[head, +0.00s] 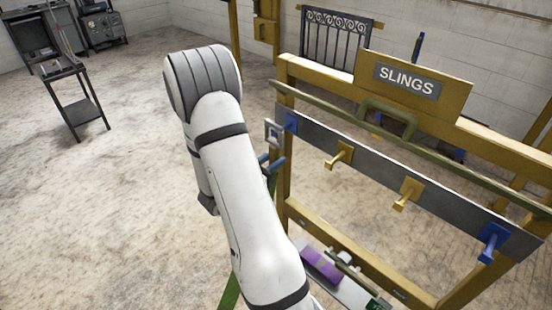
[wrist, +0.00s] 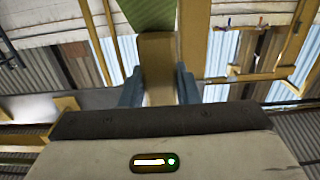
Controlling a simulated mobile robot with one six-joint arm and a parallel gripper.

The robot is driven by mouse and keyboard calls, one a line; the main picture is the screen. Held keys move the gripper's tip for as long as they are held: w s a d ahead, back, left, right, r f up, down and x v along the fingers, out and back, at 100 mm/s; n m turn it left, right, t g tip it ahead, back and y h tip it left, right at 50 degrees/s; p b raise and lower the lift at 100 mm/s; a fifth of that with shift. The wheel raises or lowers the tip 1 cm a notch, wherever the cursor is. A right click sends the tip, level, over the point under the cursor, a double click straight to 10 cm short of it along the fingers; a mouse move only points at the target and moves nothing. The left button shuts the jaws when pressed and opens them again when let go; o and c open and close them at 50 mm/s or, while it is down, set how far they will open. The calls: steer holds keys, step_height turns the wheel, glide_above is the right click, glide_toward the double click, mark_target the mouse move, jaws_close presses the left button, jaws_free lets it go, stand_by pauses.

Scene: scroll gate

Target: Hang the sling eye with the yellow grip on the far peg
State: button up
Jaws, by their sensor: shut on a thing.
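My gripper (head: 271,163), with blue fingers, shows beside my forearm in the head view, just below the left end of the rack's peg board. In the wrist view my gripper (wrist: 158,88) is shut on a yellow-tan grip (wrist: 157,60), with green webbing (wrist: 146,14) beyond it. Green webbing (head: 229,293) also shows below my arm. A pale square eye (head: 268,131) stands above my fingers at the far blue peg (head: 290,121). I cannot tell whether it is around the peg or in front of it. My arm hides much of the sling.
The wooden rack with the SLINGS sign (head: 406,81) carries two yellow pegs (head: 341,154) (head: 409,192) and a near blue peg (head: 493,240). A green bar (head: 330,108) runs above the peg board. A shelf with a purple item (head: 322,266) lies below.

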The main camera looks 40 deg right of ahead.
steer(key=shift+s+a, duration=0.2)
steer(key=shift+a, duration=1.7)
steer(key=shift+s+a+b, duration=0.15)
steer(key=shift+a+b, duration=0.2)
steer(key=shift+a, duration=2.15)
